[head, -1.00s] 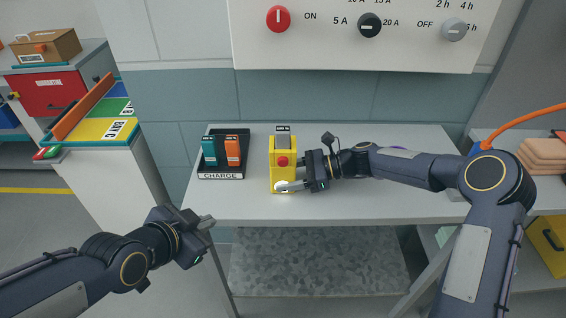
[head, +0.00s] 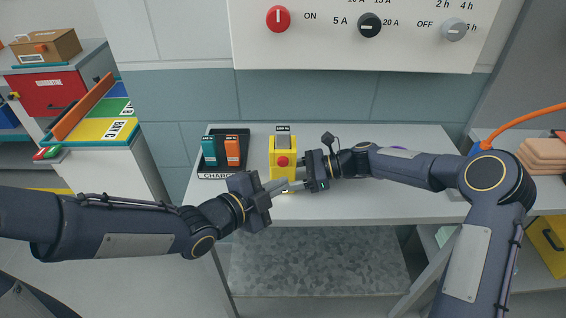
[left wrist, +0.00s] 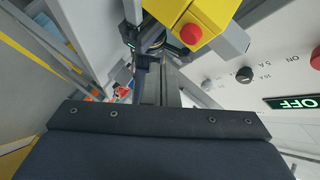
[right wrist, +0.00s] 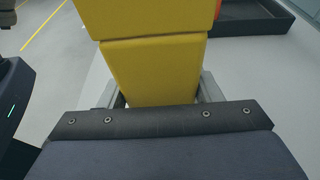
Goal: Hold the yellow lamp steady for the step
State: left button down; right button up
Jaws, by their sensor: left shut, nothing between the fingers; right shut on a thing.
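The yellow lamp (head: 275,147) stands upright on the grey bench (head: 350,208), with a red button on its front and a grey block on top. My right gripper (head: 297,180) is shut on the lamp's lower body from the right. In the right wrist view its fingers lie on both sides of the yellow body (right wrist: 155,70). My left gripper (head: 284,186) is shut and empty, its fingertips just in front of the lamp's lower front and overlapping it in the head view. Whether they touch it I cannot tell. The lamp (left wrist: 215,14) also shows beyond the left fingers.
A black CHARGE tray (head: 222,137) with a teal battery (head: 209,151) and an orange battery (head: 232,151) is left of the lamp. My left gripper partly hides its label. A panel (head: 320,45) with knobs hangs behind. The bench is clear behind my right forearm.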

aim_at(294, 163)
pick_arm(q)
jog(key=shift+w, duration=1.8)
dwell(0.6)
jog(key=shift+w, duration=0.4)
dwell(0.5)
jog(key=shift+s, duration=0.45)
jog(key=s, duration=0.6)
dwell(0.4)
